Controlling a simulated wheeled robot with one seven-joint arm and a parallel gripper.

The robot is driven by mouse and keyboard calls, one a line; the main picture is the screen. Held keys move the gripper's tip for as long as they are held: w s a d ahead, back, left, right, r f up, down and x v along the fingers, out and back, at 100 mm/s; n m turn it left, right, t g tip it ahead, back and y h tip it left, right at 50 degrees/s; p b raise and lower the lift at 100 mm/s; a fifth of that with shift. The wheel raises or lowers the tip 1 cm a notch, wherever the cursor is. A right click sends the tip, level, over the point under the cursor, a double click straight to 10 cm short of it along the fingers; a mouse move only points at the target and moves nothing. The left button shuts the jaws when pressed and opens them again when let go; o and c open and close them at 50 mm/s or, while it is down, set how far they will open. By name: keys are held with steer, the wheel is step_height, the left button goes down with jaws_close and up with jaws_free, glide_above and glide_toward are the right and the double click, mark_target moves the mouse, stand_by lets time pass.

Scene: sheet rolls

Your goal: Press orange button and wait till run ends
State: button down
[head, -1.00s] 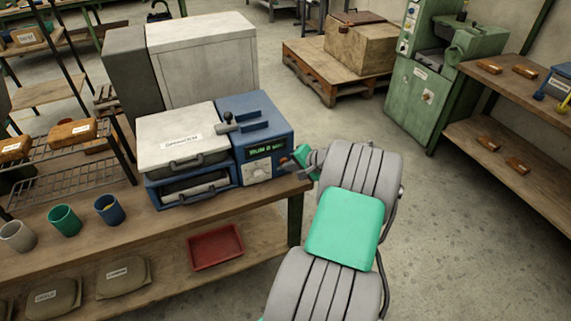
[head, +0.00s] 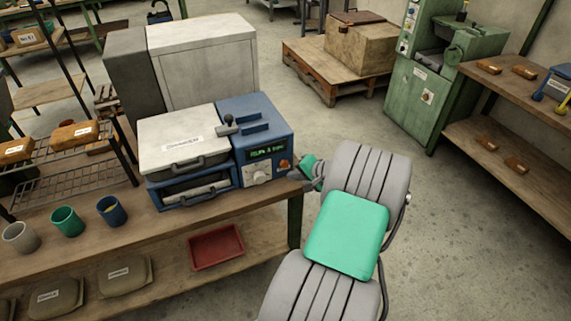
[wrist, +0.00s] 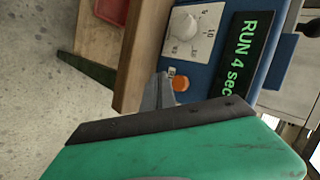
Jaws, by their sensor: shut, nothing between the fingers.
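The blue and white machine (head: 195,140) stands on the wooden bench. Its front panel has a dial (wrist: 184,24), a green lit display (wrist: 246,50) and the orange button (wrist: 181,84), which also shows in the head view (head: 284,164). The display reads "RUN 4 sec" in the wrist view. My gripper (wrist: 160,82) is shut and empty. Its fingertips are just beside the orange button, with a small gap seeming to show between them. In the head view my gripper (head: 296,175) is at the right front corner of the machine, by the panel.
The wooden bench (head: 130,232) bears several cups at left, and a red tray (head: 216,247) lies on its lower shelf. A wire rack (head: 75,175) stands left of the machine. The floor (head: 440,230) at right is clear.

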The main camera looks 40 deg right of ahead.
steer(key=s, duration=0.1)
steer(key=s+a+p, duration=0.1)
steer(key=s, duration=0.1)
stand_by(0.6)
